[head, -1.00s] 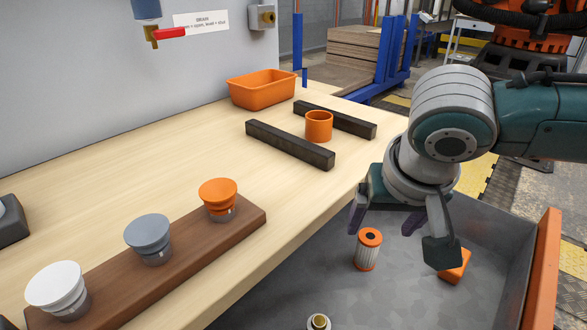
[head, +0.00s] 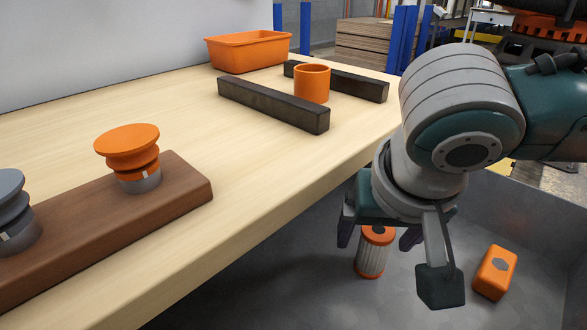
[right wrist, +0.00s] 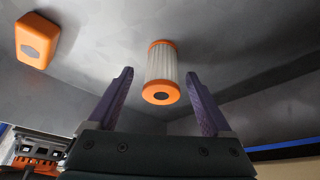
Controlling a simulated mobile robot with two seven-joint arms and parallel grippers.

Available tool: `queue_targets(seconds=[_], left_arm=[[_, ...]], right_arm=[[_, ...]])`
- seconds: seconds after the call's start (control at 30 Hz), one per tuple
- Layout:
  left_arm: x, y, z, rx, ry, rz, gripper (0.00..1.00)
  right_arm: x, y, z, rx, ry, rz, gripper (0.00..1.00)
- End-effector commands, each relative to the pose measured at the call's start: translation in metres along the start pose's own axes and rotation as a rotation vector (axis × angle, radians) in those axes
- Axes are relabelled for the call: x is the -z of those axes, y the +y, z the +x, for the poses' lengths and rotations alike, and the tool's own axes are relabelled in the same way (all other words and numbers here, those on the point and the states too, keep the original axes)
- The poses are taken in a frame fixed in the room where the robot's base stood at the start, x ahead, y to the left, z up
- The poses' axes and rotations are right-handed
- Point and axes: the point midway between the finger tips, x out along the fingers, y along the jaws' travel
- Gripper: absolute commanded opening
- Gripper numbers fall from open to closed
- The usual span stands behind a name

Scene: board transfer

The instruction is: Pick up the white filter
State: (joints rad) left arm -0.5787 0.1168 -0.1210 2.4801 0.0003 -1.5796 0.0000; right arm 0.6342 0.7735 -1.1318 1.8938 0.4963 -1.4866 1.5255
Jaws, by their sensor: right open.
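The white filter (head: 373,258) is a pleated white cylinder with orange end caps. It stands upright on the floor of a grey bin below the table's edge. In the right wrist view the filter (right wrist: 161,73) lies ahead, between the lines of the two fingers. My right gripper (head: 378,240) is open above the filter, and its fingers partly cover the filter's top in the head view. In the right wrist view the gripper (right wrist: 160,88) has nothing between its purple fingers. My left gripper is not in view.
An orange block (head: 494,272) lies in the grey bin (head: 528,215), right of the filter. The wooden table (head: 235,190) borders the bin on the left. On it are an orange cup (head: 312,84), dark bars (head: 272,104), an orange tray (head: 248,52) and a brown board (head: 165,195) with suction-cup-like pieces.

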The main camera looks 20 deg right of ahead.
Motion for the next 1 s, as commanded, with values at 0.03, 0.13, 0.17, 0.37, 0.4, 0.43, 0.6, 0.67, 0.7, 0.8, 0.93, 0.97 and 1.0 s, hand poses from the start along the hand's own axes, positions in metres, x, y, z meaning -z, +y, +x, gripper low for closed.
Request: queue_targets(seconds=[0.03,0.13,0.17,0.37,0.4,0.43,0.6,0.67,0.7,0.8,0.93,0.97,1.0], left_arm=[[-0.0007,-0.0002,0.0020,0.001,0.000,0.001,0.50],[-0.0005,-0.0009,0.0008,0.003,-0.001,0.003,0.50],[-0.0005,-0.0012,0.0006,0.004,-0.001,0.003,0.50],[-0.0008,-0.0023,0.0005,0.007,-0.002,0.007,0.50],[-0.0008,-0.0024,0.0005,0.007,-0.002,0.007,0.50],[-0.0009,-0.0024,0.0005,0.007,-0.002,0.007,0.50],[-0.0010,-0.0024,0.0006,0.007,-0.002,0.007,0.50],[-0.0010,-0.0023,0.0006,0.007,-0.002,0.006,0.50],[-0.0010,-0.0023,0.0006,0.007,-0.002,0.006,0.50],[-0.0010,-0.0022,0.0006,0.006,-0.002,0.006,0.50],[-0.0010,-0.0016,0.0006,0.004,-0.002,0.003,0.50],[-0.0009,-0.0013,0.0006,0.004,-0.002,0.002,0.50],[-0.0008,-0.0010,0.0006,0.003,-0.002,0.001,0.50]], right_arm=[[-0.0013,-0.0007,0.0013,0.001,0.000,-0.001,0.84],[-0.0010,-0.0006,-0.0001,0.001,0.000,0.000,0.84],[-0.0009,-0.0006,-0.0002,0.001,0.000,0.000,0.84],[-0.0008,-0.0004,-0.0002,0.001,0.000,0.000,0.70],[-0.0008,-0.0004,-0.0001,0.000,0.000,0.000,0.66],[-0.0008,-0.0004,-0.0001,0.000,0.000,0.000,0.62],[-0.0008,-0.0003,0.0000,0.000,0.000,0.000,0.43],[-0.0008,-0.0003,0.0000,0.000,0.000,0.000,0.36],[-0.0008,-0.0003,0.0000,0.000,0.000,0.000,0.32],[-0.0008,-0.0002,0.0001,0.000,0.000,0.000,0.21],[-0.0009,-0.0002,0.0001,0.000,0.000,0.000,0.06],[-0.0008,-0.0002,0.0001,0.000,0.000,0.000,0.03],[-0.0009,-0.0002,0.0002,0.000,0.000,0.000,0.00]])
